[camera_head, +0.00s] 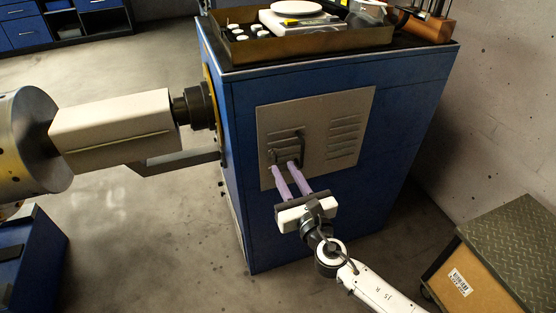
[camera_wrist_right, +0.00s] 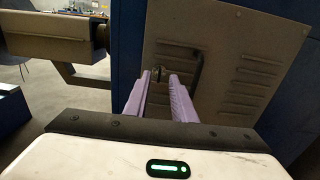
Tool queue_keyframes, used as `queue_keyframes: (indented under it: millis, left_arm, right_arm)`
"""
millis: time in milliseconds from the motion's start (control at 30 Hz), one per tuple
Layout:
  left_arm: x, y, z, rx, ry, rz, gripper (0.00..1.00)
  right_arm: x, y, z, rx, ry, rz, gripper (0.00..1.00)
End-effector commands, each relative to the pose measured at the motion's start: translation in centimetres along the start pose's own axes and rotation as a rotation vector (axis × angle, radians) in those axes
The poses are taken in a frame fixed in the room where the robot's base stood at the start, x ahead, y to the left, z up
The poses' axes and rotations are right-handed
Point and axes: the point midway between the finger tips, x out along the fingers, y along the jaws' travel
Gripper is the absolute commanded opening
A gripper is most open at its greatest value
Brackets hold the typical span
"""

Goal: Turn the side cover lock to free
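The side cover (camera_head: 310,108) is a beige louvred panel on the blue cabinet's side; it also shows in the wrist view (camera_wrist_right: 225,62). A dark bar handle (camera_head: 300,143) stands out from it. A small dark piece, probably the lock (camera_wrist_right: 158,72), shows between my fingertips in the wrist view; its exact turn is too small to tell. My right gripper (camera_head: 283,167) has two purple fingers pointing at the panel, just below the handle. The fingers are apart, with gaps beside the dark piece. The handle (camera_wrist_right: 198,70) is right of the fingers there. My left gripper is out of view.
The blue cabinet (camera_head: 400,110) carries a tray (camera_head: 240,52) with a white scale and small parts. A machine with a beige block (camera_head: 112,130) joins the cabinet's left side. A crate with a green lid (camera_head: 520,240) stands at lower right. Floor is clear in front.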

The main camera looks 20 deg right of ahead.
Motion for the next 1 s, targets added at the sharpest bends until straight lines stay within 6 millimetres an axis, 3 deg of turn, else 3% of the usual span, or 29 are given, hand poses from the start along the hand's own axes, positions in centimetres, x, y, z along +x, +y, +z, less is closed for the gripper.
queue_keyframes:
  millis: [100,333,700,867,1000]
  left_arm:
    - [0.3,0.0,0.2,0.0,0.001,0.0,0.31]
    - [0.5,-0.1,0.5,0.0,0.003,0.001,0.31]
    - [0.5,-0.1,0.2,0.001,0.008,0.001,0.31]
    - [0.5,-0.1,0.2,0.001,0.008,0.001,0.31]
    - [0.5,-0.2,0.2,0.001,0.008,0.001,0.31]
  right_arm:
    - [2.4,0.0,0.0,0.002,-0.002,-0.001,0.23]
    - [5.3,0.0,-0.1,0.004,0.001,0.0,0.23]
    - [5.9,0.0,-0.1,0.004,0.002,0.0,0.23]
    - [5.9,0.0,-0.1,0.005,0.002,0.0,0.0]
    - [5.9,0.0,-0.1,0.005,0.002,0.0,0.0]
